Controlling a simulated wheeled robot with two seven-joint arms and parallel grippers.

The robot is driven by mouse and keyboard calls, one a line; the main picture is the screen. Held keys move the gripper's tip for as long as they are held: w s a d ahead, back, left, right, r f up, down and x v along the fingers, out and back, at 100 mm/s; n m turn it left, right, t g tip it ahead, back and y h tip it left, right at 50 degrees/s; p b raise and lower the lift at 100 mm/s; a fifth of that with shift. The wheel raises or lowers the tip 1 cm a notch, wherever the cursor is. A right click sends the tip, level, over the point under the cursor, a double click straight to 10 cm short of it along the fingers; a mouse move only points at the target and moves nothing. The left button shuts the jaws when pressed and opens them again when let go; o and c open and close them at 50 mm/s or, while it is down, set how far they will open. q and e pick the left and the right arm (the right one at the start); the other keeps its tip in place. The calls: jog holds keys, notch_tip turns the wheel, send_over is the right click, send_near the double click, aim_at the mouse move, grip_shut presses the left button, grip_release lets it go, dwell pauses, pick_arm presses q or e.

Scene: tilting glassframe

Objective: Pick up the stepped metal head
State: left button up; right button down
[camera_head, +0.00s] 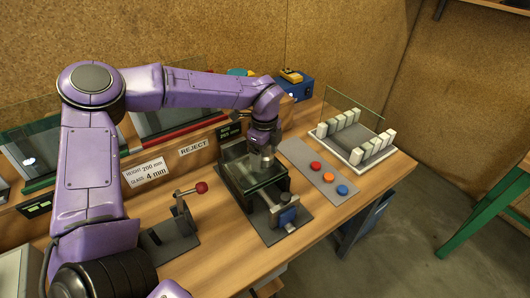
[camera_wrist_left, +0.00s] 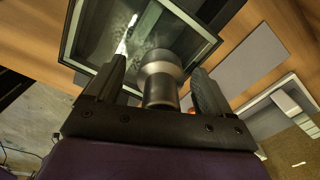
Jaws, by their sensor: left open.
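The stepped metal head (camera_wrist_left: 160,78) is a grey cylinder with a wider top. In the left wrist view it stands between the two dark fingers of my left gripper (camera_wrist_left: 156,88), with the fingers apart on either side. In the head view my left gripper (camera_head: 264,150) points down over a glass pane in a dark frame (camera_head: 237,172); the head there is mostly hidden by the gripper. The framed glass (camera_wrist_left: 105,35) also shows beyond the head in the left wrist view. I cannot tell whether a finger touches the head. My right gripper is not in view.
A grey panel with red, orange and blue buttons (camera_head: 328,177) lies right of the frame. A rack of white blocks with upright glass (camera_head: 345,158) stands farther right. A red-knobbed lever fixture (camera_head: 183,215) stands to the left. The wooden bench (camera_head: 215,262) is bare near its front.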

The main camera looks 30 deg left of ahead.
pick_arm(q)
jog(key=shift+w, duration=0.1)
jog(key=c, duration=1.5)
jog(key=shift+o, duration=0.2)
jog(key=shift+r, duration=0.1)
